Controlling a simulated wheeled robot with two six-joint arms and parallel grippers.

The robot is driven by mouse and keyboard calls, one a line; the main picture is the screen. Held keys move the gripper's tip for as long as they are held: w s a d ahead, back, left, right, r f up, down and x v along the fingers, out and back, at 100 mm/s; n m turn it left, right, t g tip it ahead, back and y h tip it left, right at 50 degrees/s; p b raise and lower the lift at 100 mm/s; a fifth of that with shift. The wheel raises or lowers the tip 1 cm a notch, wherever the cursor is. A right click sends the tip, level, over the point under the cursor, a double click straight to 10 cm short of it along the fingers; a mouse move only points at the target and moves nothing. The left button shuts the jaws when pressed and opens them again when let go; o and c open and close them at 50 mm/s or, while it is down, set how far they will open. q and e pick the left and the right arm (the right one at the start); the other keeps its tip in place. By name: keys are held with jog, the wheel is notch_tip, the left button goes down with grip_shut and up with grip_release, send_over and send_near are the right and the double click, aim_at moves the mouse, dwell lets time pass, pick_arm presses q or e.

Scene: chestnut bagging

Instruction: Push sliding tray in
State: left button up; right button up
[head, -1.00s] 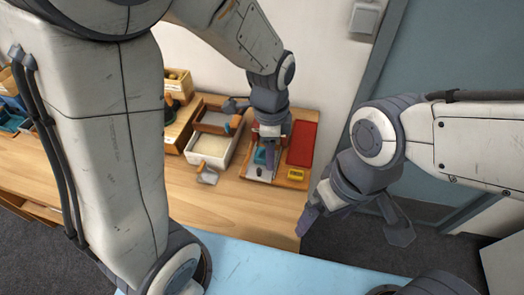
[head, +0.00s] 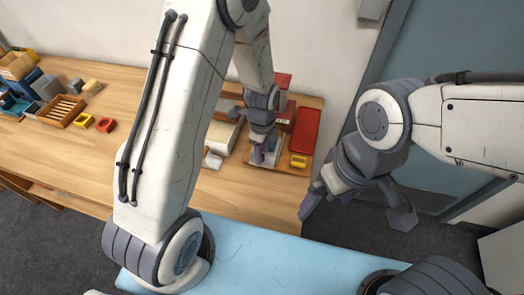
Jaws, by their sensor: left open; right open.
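A wooden tray-like unit (head: 320,103) stands on the wooden table near its right end, with a red panel (head: 304,131) and a small yellow block (head: 298,161) on it. I cannot tell which part of it is the sliding tray. My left gripper (head: 262,156) is open over the left part of this unit. It points down and hides much of that part; whether it touches anything I cannot tell. My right gripper (head: 352,212) is open and empty, right of the table's end and away from the unit.
A white-lined box (head: 220,137) stands left of the unit, partly hidden by my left arm. A small whitish scoop-like thing (head: 212,161) lies before it. Yellow (head: 82,121) and red (head: 105,124) pieces and a slatted wooden box (head: 62,110) are far left. The table front is clear.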

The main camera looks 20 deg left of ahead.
pick_arm(q)
jog(key=shift+f, duration=0.35)
grip_shut()
dwell(1.2)
